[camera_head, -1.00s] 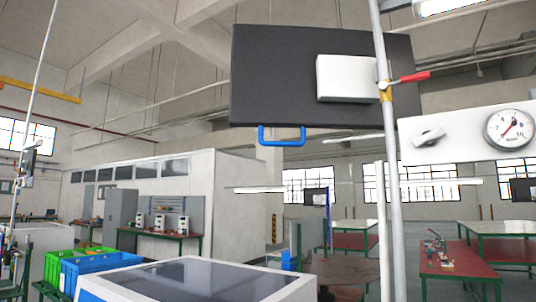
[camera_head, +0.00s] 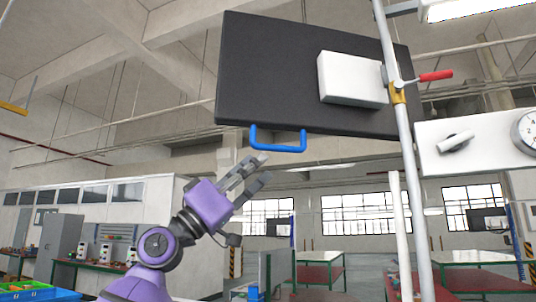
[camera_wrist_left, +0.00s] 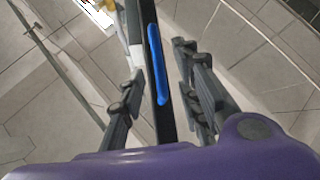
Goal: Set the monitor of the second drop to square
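The monitor is a large dark panel (camera_head: 270,75) seen from behind, fixed to a grey pole (camera_head: 400,130) and tilted in the picture. A blue handle (camera_head: 278,146) hangs from its lower edge. My left gripper (camera_head: 256,170) is open and empty, just below and left of the handle. In the left wrist view the blue handle (camera_wrist_left: 158,65) and the panel's dark edge lie between the spread fingers (camera_wrist_left: 160,85), beyond their tips. I see no contact. My right gripper is not in view.
A white box (camera_head: 352,78) sits on the panel's back, beside a red clamp lever (camera_head: 436,76) on the pole. A white gauge panel (camera_head: 480,143) is at the right. Workbenches (camera_head: 480,257) stand in the background. The air left of the panel is clear.

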